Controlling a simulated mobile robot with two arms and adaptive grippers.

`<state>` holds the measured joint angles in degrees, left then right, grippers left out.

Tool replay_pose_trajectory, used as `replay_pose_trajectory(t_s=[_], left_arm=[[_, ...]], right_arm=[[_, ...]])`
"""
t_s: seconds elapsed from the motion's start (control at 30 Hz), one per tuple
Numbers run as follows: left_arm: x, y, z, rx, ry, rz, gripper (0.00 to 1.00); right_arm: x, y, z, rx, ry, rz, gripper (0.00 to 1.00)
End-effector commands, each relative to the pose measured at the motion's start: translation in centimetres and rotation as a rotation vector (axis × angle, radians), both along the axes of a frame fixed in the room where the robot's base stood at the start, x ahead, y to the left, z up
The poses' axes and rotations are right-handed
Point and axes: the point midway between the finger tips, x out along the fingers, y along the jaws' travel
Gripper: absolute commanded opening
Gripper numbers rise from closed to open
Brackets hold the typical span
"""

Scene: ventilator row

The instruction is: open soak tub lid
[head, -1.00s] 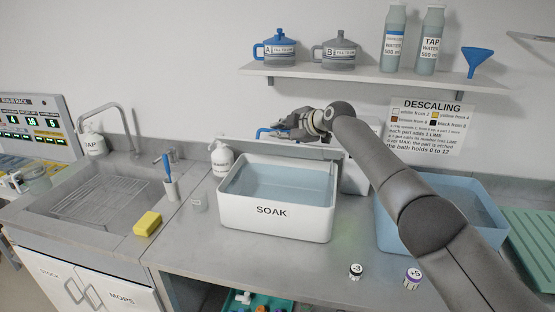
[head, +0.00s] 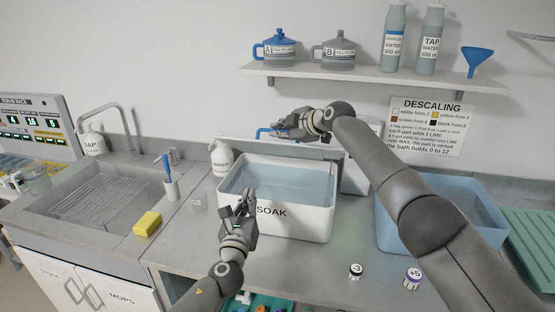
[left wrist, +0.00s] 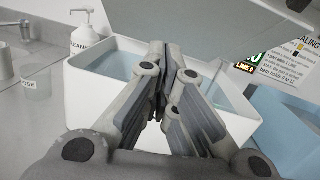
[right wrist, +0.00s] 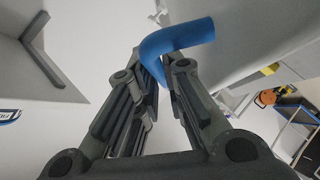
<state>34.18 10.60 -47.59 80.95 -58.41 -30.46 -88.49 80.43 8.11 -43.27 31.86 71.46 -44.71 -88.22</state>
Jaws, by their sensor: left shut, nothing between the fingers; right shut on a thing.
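The white soak tub (head: 300,222), labelled SOAK, stands on the counter with bluish water (head: 290,182) showing inside. Its lid (head: 310,148) is raised along the back edge, seen nearly edge-on; its underside shows in the left wrist view (left wrist: 190,22). My right gripper (head: 280,131) is shut on the blue lid handle (right wrist: 180,38), above the back of the tub.
A cleaner bottle (head: 222,158) and small beaker (head: 198,202) stand left of the tub. A yellow sponge (head: 147,223) lies by the sink (head: 85,205). A blue tub (head: 390,225) is at right. Two small labelled pots (head: 356,270) (head: 412,278) stand in front. A shelf (head: 370,77) hangs above.

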Motion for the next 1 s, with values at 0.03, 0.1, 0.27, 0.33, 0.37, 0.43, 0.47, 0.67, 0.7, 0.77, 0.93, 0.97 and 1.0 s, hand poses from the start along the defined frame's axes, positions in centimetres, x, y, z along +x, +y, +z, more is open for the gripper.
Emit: replay_pose_trajectory(t_s=[0.03,0.1,0.27,0.33,0.37,0.43,0.47,0.67,0.7,0.77,0.93,0.97,1.0], left_arm=[[-0.7,-1.7,0.8,0.026,-0.026,-0.026,0.00],[-1.4,-3.3,1.5,0.057,-0.051,-0.050,0.00],[-1.7,-4.7,2.1,0.084,-0.073,-0.070,0.00],[-1.2,-4.9,2.2,0.084,-0.075,-0.071,0.00],[-0.9,-5.0,2.3,0.084,-0.074,-0.070,0.00],[-0.1,-5.2,2.4,0.083,-0.073,-0.068,0.00],[0.3,-5.3,2.5,0.083,-0.073,-0.068,0.00],[2.6,-6.0,2.9,0.082,-0.072,-0.069,0.00],[3.1,-6.2,3.0,0.082,-0.072,-0.070,0.00],[3.7,-6.4,3.0,0.082,-0.072,-0.069,0.00],[5.4,-6.9,3.3,0.084,-0.071,-0.069,0.00],[5.7,-7.0,3.3,0.083,-0.071,-0.069,0.00],[6.1,-7.2,3.4,0.082,-0.072,-0.069,0.00]], right_arm=[[0.0,-0.1,0.0,0.001,0.001,-0.002,0.00],[0.0,-0.1,0.0,0.001,0.001,-0.002,0.00],[0.0,-0.1,-0.1,0.001,0.001,-0.002,0.00],[0.0,-0.1,-0.1,0.000,0.001,-0.002,0.00],[0.0,-0.1,-0.1,0.000,0.001,-0.002,0.00],[0.0,-0.1,-0.1,0.000,0.001,-0.002,0.00],[0.0,-0.1,-0.1,0.000,0.001,-0.002,0.00],[0.0,-0.1,-0.1,0.000,0.001,-0.002,0.00],[0.0,-0.1,-0.1,0.000,0.001,-0.002,0.00],[0.0,-0.2,-0.1,-0.001,0.001,-0.003,0.00],[0.0,-0.2,-0.1,-0.001,0.001,-0.003,0.00],[0.0,-0.2,-0.1,-0.001,0.001,-0.003,0.00],[0.0,-0.2,-0.1,-0.001,0.001,-0.003,0.00]])
